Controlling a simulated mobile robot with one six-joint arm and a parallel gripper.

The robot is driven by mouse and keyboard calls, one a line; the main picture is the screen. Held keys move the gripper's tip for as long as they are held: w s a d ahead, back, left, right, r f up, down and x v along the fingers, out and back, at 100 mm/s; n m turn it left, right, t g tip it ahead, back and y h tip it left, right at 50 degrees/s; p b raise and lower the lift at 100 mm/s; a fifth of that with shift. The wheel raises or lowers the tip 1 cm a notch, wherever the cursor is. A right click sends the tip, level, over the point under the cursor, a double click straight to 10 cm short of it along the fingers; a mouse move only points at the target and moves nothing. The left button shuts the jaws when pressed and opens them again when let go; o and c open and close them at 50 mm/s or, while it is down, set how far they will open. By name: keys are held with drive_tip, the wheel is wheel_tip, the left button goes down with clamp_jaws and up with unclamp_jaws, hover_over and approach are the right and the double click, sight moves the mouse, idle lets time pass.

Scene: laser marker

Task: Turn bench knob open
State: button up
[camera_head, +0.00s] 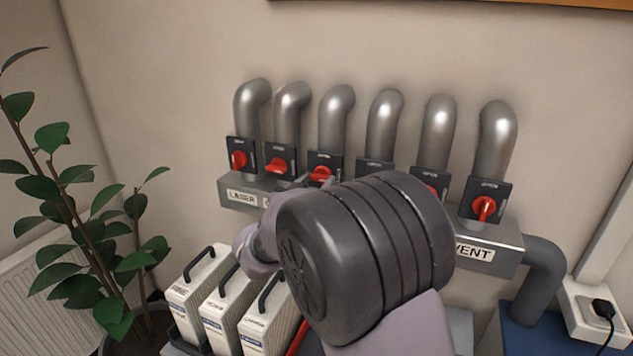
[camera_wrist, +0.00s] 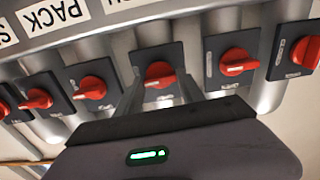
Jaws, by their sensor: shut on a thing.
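Six red knobs on black plates sit in a row on a grey pipe manifold. My gripper (camera_wrist: 158,88) is shut on the third knob from the left in the head view, a red knob (camera_head: 321,173) that also shows in the wrist view (camera_wrist: 159,72). In the wrist view one finger is on each side of this knob. Its handle looks roughly crosswise, but the fingers partly cover it. The bench label cannot be read; my arm hides the middle labels in the head view.
Neighbouring knobs (camera_head: 279,165) (camera_wrist: 93,87) stand close on both sides. Grey pipes (camera_head: 337,115) rise above the plates. A socket with a black plug (camera_head: 603,308) is at right.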

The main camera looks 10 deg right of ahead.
drive_tip(key=n+p, duration=0.4)
drive_tip(key=shift+r+n+p, duration=0.2)
drive_tip(key=shift+n+p, duration=0.1)
drive_tip(key=shift+p, duration=0.1)
drive_tip(key=n+p, duration=0.8)
drive_tip(key=n, duration=0.1)
drive_tip(key=shift+n, duration=0.4)
drive_tip(key=shift+f+n+p, duration=0.15)
drive_tip(key=shift+n+p, duration=0.95)
drive_tip(key=shift+n, duration=0.4)
drive_tip(key=o, duration=1.4)
drive_tip(key=shift+c, duration=0.2)
drive_tip(key=shift+s+a, duration=0.1)
